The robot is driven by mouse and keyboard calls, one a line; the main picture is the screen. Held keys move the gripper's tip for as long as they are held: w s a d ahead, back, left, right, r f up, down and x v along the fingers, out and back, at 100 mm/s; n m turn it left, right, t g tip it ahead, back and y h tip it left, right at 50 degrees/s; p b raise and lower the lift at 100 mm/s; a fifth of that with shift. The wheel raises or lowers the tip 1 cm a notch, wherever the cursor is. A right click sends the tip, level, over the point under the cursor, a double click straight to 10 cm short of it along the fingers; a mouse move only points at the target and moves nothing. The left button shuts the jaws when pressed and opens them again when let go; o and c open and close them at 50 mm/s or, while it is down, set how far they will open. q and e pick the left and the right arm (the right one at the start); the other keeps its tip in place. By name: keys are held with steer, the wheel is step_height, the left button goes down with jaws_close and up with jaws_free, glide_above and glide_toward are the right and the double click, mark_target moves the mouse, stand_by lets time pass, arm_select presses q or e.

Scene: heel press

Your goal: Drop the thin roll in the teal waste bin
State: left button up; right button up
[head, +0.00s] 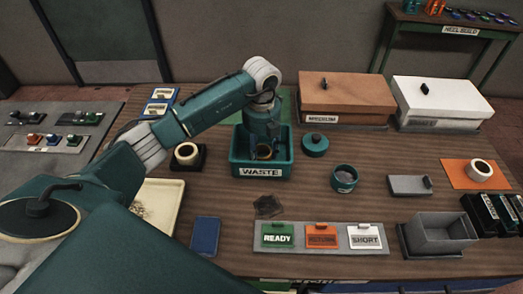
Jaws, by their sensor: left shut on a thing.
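The teal waste bin (238,160), labelled WASTE, stands on the wooden table near the middle. My left gripper (264,143) points down over the bin, its fingers at or inside the rim. It is shut on a thin tan roll (264,152), of which only a ring-shaped part shows between the fingers. The gripper hides the rest of the roll and the bin's back. I cannot tell whether the roll touches the bin's floor. My right gripper is not in view.
A white roll on a dark holder (187,154) sits left of the bin, and a thicker white roll (479,170) on an orange mat at right. A teal lid (314,145) and round teal tin (344,179) stand right of the bin. READY, RETURN and SHORT cards lie in front.

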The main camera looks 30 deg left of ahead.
arm_select(q)
steer(key=shift+f, duration=0.2)
steer(key=o, duration=1.2)
steer(key=shift+c, duration=0.2)
steer(key=shift+r, duration=0.2)
step_height(320, 180, up, 12)
steer(key=b, duration=0.3)
